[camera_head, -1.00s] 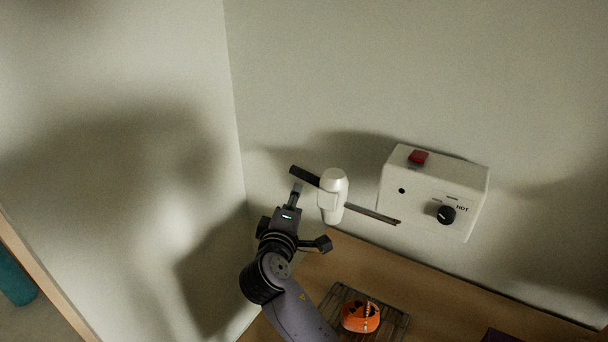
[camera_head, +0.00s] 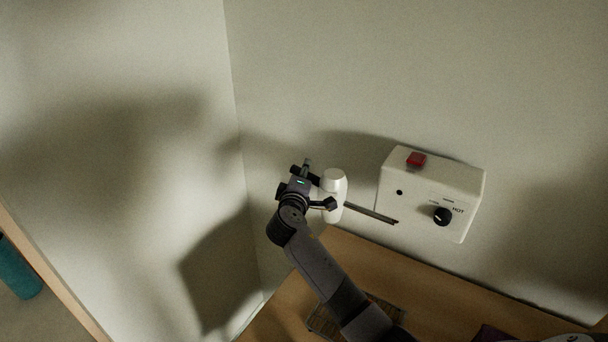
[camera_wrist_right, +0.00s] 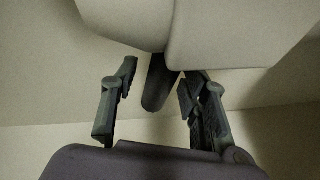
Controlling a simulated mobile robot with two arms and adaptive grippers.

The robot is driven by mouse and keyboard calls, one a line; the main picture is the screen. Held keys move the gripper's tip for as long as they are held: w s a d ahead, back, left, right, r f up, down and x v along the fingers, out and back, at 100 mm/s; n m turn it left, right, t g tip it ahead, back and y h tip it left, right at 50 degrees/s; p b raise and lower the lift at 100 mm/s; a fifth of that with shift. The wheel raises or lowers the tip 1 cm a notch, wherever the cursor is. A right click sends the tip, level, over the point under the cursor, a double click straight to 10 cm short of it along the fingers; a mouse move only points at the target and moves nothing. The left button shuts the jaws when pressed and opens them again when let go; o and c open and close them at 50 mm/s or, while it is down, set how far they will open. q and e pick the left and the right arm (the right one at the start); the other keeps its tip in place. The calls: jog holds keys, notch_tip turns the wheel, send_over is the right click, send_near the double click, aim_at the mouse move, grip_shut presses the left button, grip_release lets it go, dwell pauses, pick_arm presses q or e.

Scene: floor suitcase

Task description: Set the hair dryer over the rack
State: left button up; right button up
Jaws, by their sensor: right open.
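The hair dryer (camera_head: 334,182) has a white body and a dark cylindrical part sticking out to the left. It is up by the wall, at the left end of a thin dark rod (camera_head: 370,213). My right gripper (camera_head: 318,183) is open at its left side. In the right wrist view my open fingers (camera_wrist_right: 160,73) are on either side of the dark part (camera_wrist_right: 158,88), with the white body (camera_wrist_right: 240,30) beyond them. Contact cannot be told. The wire rack (camera_head: 322,322) lies on the wooden surface below, mostly hidden by my right arm. My left gripper is not in view.
A white wall box (camera_head: 420,195) with a red switch and a black dial is to the right of the dryer. Walls are close at left and behind.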

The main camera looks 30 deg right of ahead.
jog(key=shift+c, duration=0.5)
grip_shut()
dwell(0.3)
